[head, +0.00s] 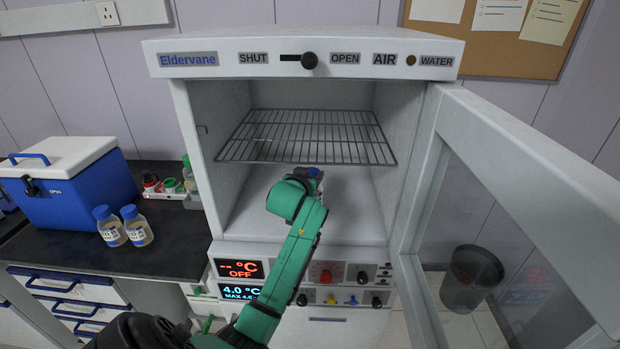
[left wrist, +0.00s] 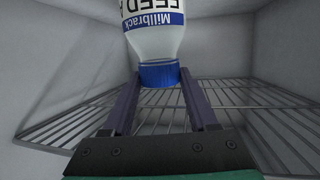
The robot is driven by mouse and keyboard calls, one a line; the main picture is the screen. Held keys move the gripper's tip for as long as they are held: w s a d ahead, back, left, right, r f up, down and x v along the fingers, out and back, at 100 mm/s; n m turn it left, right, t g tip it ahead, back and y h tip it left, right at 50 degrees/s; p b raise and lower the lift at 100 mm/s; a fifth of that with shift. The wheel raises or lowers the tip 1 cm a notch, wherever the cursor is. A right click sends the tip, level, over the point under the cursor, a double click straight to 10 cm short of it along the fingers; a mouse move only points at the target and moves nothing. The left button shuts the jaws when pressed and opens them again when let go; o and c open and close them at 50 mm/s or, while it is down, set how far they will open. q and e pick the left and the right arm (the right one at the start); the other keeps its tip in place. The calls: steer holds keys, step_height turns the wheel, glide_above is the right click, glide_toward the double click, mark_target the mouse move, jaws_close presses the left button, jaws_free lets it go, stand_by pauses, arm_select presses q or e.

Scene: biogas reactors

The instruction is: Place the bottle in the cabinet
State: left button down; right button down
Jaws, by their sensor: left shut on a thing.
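The cabinet (head: 195,150) is a white upright unit labelled Eldervane, with its glass door (head: 520,190) swung open to the right. A wire rack (head: 310,138) crosses its inside; it also fills the lower part of the left wrist view (left wrist: 250,98). My left gripper (head: 308,174) is inside the cabinet, below the rack. It is shut on a bottle (left wrist: 155,42) with a blue cap and a Millbrack label, held near the cap.
Two similar blue-capped bottles (head: 123,226) stand on the dark counter (head: 165,250) at left, before a blue cooler box (head: 75,185). A small rack of red and green items (head: 170,187) is near the cabinet's left wall. A dark bin (head: 470,280) is behind the door glass.

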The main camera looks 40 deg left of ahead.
arm_select(q)
steer(key=shift+c, duration=0.9)
jaws_free()
steer(key=shift+s, duration=0.1)
steer(key=shift+r, duration=0.1)
steer(key=b+v, duration=0.2)
steer(key=v, duration=1)
steer(key=shift+b, duration=0.35)
